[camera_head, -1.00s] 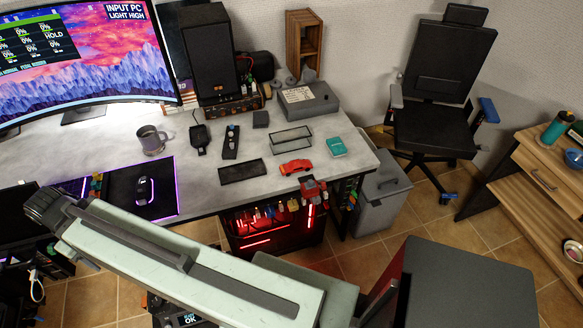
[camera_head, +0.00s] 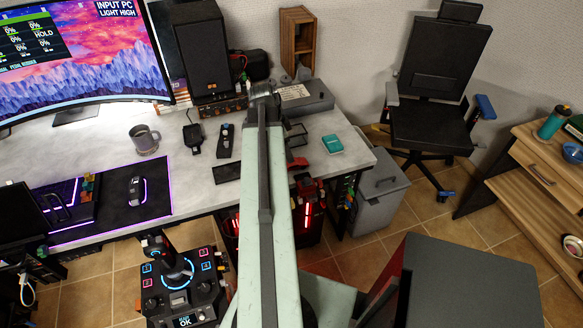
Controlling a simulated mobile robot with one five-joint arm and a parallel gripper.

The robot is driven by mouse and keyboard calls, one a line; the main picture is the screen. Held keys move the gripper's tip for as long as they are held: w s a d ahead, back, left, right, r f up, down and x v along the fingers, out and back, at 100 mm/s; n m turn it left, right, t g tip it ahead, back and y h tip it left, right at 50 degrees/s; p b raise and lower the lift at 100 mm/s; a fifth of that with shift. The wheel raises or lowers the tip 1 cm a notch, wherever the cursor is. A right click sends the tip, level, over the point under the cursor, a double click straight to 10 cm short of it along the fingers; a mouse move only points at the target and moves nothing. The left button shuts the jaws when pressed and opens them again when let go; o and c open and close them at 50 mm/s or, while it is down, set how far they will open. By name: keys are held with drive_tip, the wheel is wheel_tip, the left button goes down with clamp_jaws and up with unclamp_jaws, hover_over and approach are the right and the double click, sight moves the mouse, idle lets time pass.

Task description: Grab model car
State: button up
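The red model car (camera_head: 299,164) is on the grey desk (camera_head: 195,178) near its front edge. My arm hides most of it in the head view, and only a red part shows just right of the arm. My gripper (camera_head: 263,91) is at the far end of my arm, over the back of the desk near the speaker. In the picture it is above and left of the car, apart from it. Its fingers are too small and foreshortened to show whether they are open or shut.
A black speaker (camera_head: 189,55), a grey box (camera_head: 318,97) and a wooden holder (camera_head: 297,40) stand at the back. A teal box (camera_head: 332,144) lies right of the car. A mug (camera_head: 144,139) stands left. An office chair (camera_head: 437,95) is right of the desk.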

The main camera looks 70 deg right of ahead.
drive_tip(key=b+x, duration=0.2)
drive_tip(key=shift+f+b, duration=0.3)
drive_tip(key=shift+f, duration=0.1)
drive_tip(key=b+x, duration=0.5)
drive_tip(key=shift+s+d+f, duration=0.1)
drive_tip(key=shift+d+f, duration=0.1)
drive_tip(key=shift+r, duration=0.2)
clamp_jaws()
wheel_tip(320, 180, up, 10)
drive_tip(key=p, duration=1)
